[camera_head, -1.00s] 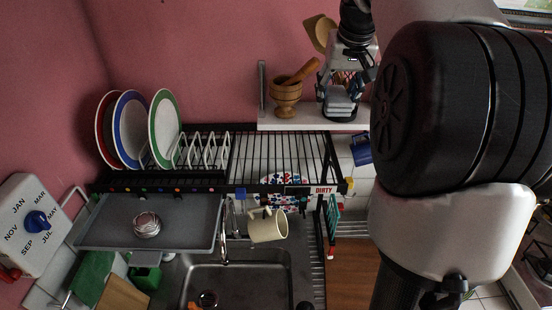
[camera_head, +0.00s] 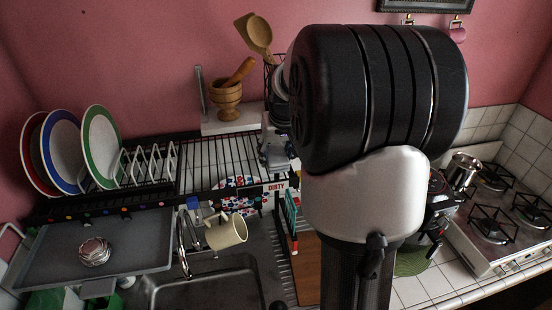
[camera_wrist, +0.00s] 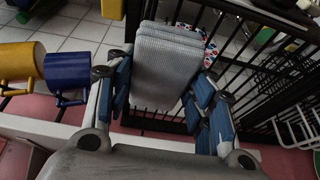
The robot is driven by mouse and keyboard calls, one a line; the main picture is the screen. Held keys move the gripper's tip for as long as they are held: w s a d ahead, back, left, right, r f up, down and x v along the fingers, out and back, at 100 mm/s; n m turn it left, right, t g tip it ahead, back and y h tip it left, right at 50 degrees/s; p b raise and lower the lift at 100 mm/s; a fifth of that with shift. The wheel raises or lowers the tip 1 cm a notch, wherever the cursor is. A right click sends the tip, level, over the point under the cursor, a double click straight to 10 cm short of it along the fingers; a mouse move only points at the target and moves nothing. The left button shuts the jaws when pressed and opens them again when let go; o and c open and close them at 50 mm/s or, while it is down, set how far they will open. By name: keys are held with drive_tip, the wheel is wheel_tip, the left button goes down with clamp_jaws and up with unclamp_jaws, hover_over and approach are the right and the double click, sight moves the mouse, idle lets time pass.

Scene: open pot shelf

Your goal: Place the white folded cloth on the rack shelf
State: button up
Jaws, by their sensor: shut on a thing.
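The folded cloth (camera_wrist: 168,65), pale grey-white and ribbed, lies between the blue-padded fingers of my gripper (camera_wrist: 162,88) in the wrist view. My gripper is shut on it, and the cloth sticks out beyond the fingertips. In the head view the cloth (camera_head: 275,156) hangs in my gripper (camera_head: 277,138) at the right end of the black wire rack (camera_head: 215,160). The rack bars (camera_wrist: 240,70) show behind and right of the cloth in the wrist view. I cannot tell whether the cloth touches the bars. My arm hides the area just right of it.
Plates (camera_head: 100,145) stand upright in the rack's left part; its middle bars are bare. A wooden mortar (camera_head: 227,100) stands on the white shelf behind. A cream mug (camera_head: 226,232) hangs below the front edge. Yellow (camera_wrist: 18,62) and blue (camera_wrist: 68,72) mugs are left of my gripper.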

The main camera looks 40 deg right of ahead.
drive_tip(key=shift+f, duration=0.9)
drive_tip(key=shift+f, duration=0.15)
drive_tip(key=o, duration=1.3)
drive_tip(key=shift+r, duration=0.3)
drive_tip(key=v, duration=1.1)
drive_tip(key=shift+s+a+r, duration=0.1)
drive_tip(key=shift+s+r, duration=0.05)
drive_tip(key=shift+r, duration=0.2)
